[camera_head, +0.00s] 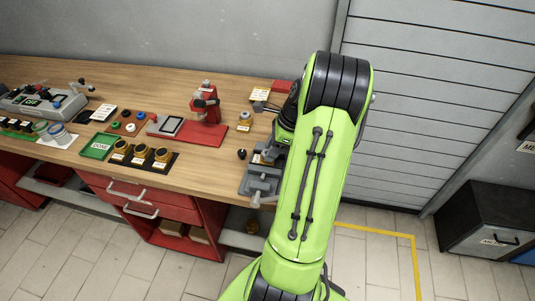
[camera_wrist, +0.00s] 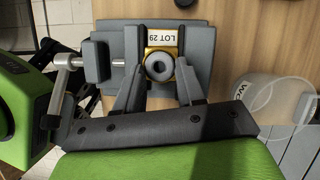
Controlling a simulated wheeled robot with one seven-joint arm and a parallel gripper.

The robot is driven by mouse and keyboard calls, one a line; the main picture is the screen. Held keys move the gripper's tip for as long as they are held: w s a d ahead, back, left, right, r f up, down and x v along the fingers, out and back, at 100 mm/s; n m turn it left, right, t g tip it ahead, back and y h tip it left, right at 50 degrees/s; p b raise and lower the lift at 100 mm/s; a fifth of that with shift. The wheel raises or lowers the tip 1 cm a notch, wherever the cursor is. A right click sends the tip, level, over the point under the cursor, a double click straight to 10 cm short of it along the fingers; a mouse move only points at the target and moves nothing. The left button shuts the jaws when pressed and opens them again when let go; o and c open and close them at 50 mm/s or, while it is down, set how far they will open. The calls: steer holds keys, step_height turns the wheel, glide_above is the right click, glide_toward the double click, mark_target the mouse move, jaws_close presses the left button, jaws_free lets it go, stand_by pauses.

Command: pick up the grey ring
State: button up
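The grey ring (camera_wrist: 159,67) shows in the wrist view as a round piece with a dark centre hole. It sits at a yellow block with a "LOT 29" label, between the jaws of a grey vise (camera_wrist: 201,40). My gripper (camera_wrist: 159,78) is open, with one finger on each side of the ring and a visible gap to it. Whether the fingertips are level with the ring I cannot tell. In the head view the vise (camera_head: 262,182) stands at the bench's front edge, and my arm hides part of it and my fingers.
The vise's screw handle (camera_wrist: 64,74) sticks out left in the wrist view; a clear cup (camera_wrist: 272,101) stands at right. On the wooden bench (camera_head: 225,174) are a red stand (camera_head: 205,112), a tray of gold-topped pieces (camera_head: 140,154) and a green tray (camera_head: 98,146).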

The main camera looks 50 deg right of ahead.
steer(key=shift+a+f, duration=0.1)
steer(key=shift+f, duration=0.05)
steer(key=shift+c, duration=1.2)
step_height(320, 180, up, 14)
steer(key=p, duration=0.8)
steer(key=shift+p, duration=0.4)
